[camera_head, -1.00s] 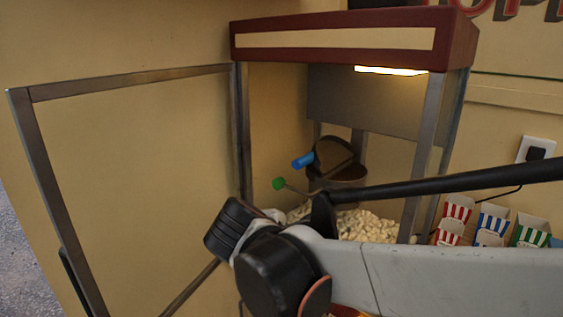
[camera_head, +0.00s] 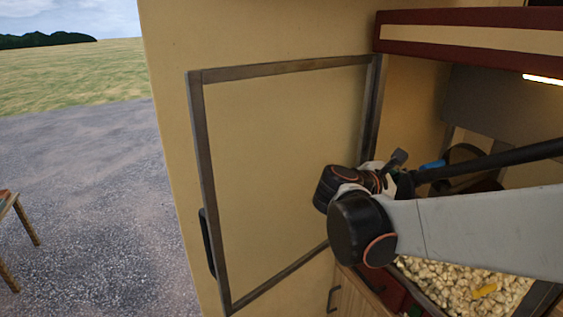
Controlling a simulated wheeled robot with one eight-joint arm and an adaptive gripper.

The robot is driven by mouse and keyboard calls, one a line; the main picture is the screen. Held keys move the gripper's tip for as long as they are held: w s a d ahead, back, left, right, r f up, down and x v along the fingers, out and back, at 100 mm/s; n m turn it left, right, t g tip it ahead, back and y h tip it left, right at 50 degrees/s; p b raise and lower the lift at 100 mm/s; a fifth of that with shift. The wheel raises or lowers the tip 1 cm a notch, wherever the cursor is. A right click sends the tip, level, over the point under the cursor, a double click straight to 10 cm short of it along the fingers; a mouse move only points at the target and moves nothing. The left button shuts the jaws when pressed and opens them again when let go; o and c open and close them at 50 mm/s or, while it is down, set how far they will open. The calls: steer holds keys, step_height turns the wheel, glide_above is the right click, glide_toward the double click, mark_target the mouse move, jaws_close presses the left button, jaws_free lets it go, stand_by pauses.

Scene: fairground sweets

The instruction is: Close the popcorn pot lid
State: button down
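The popcorn pot (camera_head: 487,186) hangs inside the popcorn machine at the right, mostly hidden behind my arm. A dark round part, apparently its raised lid (camera_head: 464,152), shows just above the black bar of my arm. A blue handle (camera_head: 433,164) sticks out to the left of the pot. My gripper (camera_head: 398,158) is partly in view beyond my wrist, left of the blue handle in the picture. My own wrist hides most of it, so its fingers are unclear. I cannot tell whether it touches anything.
The machine's framed glass door (camera_head: 196,150) stands open at the left. Popcorn (camera_head: 455,283) with a yellow piece (camera_head: 484,291) lies in the machine's bottom. A wooden table (camera_head: 12,205) stands at the far left, with open gravel (camera_head: 100,190) between.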

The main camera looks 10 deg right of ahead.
steer(key=shift+x, duration=1.15)
